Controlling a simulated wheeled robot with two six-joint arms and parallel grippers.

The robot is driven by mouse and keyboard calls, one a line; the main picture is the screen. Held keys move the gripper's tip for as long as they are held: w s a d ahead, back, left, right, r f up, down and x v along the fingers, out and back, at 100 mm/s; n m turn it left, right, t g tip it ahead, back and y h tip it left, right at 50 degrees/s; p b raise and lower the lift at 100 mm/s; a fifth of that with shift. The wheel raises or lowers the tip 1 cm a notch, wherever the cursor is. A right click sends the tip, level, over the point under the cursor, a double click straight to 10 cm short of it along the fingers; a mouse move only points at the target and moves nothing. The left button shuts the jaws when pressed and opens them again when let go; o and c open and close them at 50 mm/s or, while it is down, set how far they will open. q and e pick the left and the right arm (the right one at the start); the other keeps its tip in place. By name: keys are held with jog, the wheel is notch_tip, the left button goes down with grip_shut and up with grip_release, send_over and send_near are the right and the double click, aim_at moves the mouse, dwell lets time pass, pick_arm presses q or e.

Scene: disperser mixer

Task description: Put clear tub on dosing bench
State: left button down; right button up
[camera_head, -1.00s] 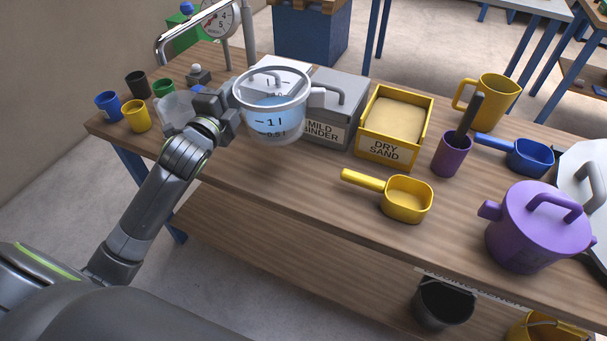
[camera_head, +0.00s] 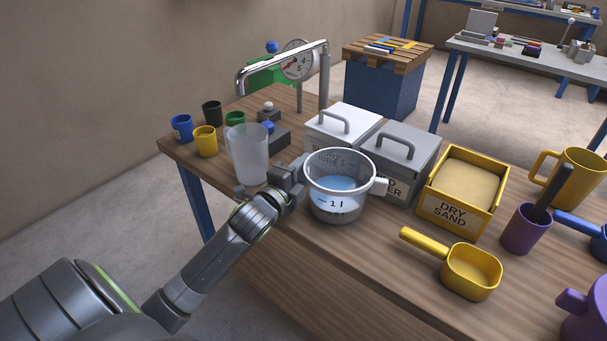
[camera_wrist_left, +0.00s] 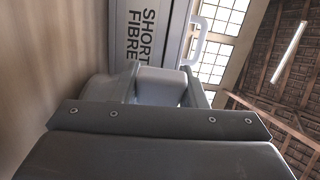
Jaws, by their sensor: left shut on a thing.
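The clear tub (camera_head: 338,205) has a pale rim, side handles, level marks and bluish liquid inside. It is upright over the front part of the wooden bench (camera_head: 300,255), in front of the lidded bins. I cannot tell whether its base touches the top. My left gripper (camera_head: 294,180) is shut on the tub's left side, where the fingers hide the grip. In the left wrist view the gripper (camera_wrist_left: 160,98) fills the lower part, against a pale grey part that may be the tub's handle. My right gripper is not in view.
Behind the tub stand a white bin (camera_head: 343,122) and a grey bin (camera_head: 405,150). A yellow dry sand box (camera_head: 462,185) and yellow scoop (camera_head: 470,270) are to the right. A frosted cup (camera_head: 247,155) and small coloured cups are left. Bare wood lies in front.

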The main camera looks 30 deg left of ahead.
pick_arm(q)
jog(key=shift+f, duration=0.1)
jog(key=shift+f, duration=0.15)
jog(key=c, duration=0.9)
grip_release()
jog(key=shift+o, duration=0.2)
jog(key=shift+s, duration=0.2)
jog(key=s, duration=1.1)
jog(key=shift+s+d, duration=0.2)
jog(key=shift+s, duration=0.15)
